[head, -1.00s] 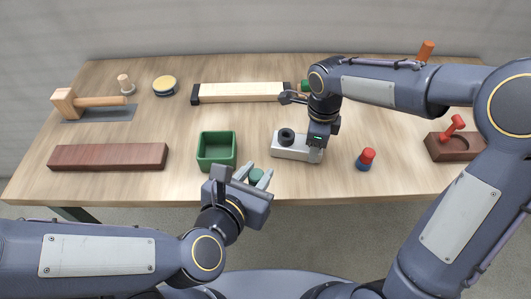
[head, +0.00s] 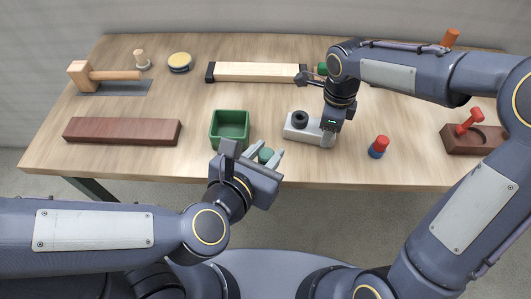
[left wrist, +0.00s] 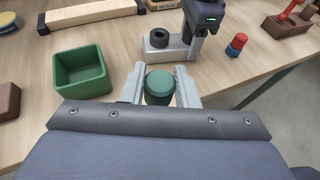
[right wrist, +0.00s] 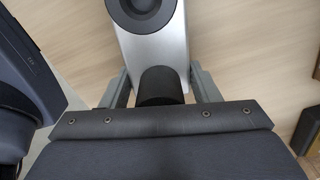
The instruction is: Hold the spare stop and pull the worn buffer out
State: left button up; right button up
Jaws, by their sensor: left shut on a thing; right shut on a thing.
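My left gripper (head: 266,152) is shut on a dark green cylinder, seemingly the spare stop (left wrist: 159,87), held in the air in front of the table. My right gripper (head: 329,137) points down at the right end of a silver metal block (head: 298,131) on the table. In the right wrist view its fingers (right wrist: 160,82) are shut on a short black cylinder, seemingly the worn buffer (right wrist: 157,87), at the near end of the block. I cannot tell whether it is still seated. A black ring (head: 300,118) sits on top of the block.
A green open box (head: 230,143) stands left of the block. A red and blue peg (head: 378,147) stands to its right. A wooden bar with black ends (head: 255,72) lies behind; a dark red-brown board (head: 122,131) lies at left. A brown holder (head: 470,142) is at far right.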

aim_at(265, 155)
pick_arm(q)
jog(key=shift+r, duration=0.35)
jog(key=shift+r, duration=2.95)
pick_arm(e)
jog(key=o, duration=1.6)
notch_tip(265, 155, up, 12)
